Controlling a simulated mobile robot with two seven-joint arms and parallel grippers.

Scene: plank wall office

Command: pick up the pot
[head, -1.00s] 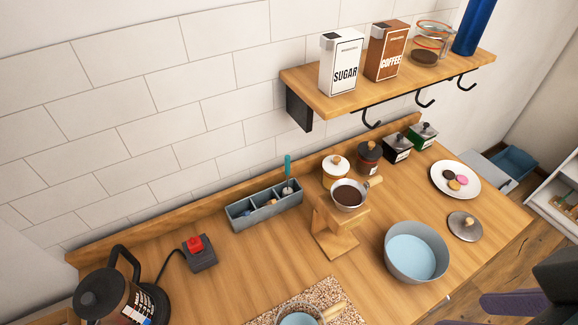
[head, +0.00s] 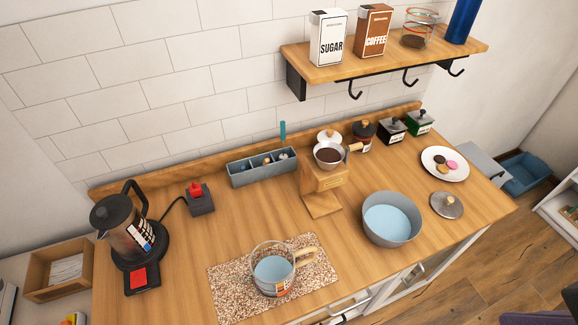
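A clear glass pot (head: 273,270) with a pale wooden handle stands upright on a speckled mat (head: 228,290) near the front edge of the counter. It holds bluish liquid. A grey round vessel (head: 391,219), also with bluish liquid, stands to its right; I cannot tell whether it is a pot or a bowl. A round lid (head: 447,205) with a knob lies to the right of that vessel. Neither of my grippers shows in the head view.
A kettle (head: 124,228) stands at the left. A wooden stand (head: 321,200) holds a dripper of dark coffee (head: 329,155) behind the glass pot. A divided grey box (head: 262,170) and a plate of cookies (head: 445,163) stand farther back.

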